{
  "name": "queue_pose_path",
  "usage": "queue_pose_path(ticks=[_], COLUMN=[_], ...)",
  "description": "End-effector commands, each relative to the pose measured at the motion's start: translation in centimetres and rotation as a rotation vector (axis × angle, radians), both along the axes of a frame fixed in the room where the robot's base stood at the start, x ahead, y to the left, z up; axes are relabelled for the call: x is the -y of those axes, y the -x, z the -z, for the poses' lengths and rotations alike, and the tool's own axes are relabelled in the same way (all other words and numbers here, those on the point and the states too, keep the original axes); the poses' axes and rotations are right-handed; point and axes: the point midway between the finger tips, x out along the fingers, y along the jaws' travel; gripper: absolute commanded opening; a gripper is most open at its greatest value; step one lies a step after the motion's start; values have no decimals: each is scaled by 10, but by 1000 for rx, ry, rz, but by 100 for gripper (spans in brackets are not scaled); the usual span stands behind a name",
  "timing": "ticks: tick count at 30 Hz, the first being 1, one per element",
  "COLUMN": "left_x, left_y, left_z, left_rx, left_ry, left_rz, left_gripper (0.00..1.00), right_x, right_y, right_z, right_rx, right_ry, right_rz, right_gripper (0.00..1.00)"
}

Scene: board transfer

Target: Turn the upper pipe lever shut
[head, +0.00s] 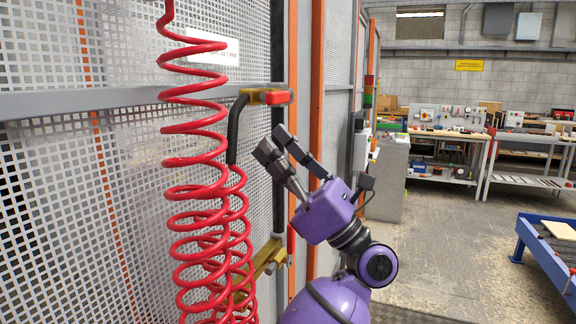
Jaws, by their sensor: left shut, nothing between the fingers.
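The upper pipe lever (279,98) has a short red handle on a brass-coloured valve (256,96). The valve sits near the top of a black pipe (235,130) on the mesh wall. The lever points to the right, roughly level. My left gripper (276,146), purple with dark grey fingers, is just below and right of the lever, its fingers pointing up and left. It is shut with nothing held, and a gap shows between it and the lever in the picture. My right gripper is not in view.
A red coiled hose (196,160) hangs left of the pipe, in front of the mesh. A lower brass-coloured fitting (268,258) is partly hidden by the coils. An orange post (318,60) stands behind my gripper. Workbenches (440,135) and a blue-framed table (540,250) stand at right.

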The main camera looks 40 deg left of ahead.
Motion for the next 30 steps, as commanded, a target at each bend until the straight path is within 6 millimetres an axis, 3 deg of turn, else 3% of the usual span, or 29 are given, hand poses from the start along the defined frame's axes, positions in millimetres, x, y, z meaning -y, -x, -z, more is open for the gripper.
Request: queue_pose_path(ticks=[1,6,30], left_x=[1,1,-9], left_y=[1,0,-1], left_z=[-13,-25,-30], left_rx=[6,2,-49], left_ry=[-1,-1,12], left_rz=[0,-1,-1], left_gripper=[0,0,0], right_x=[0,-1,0], right_y=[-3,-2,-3], right_z=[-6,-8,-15], right_rx=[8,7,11], right_ry=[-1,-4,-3], right_rz=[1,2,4], right_gripper=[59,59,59])
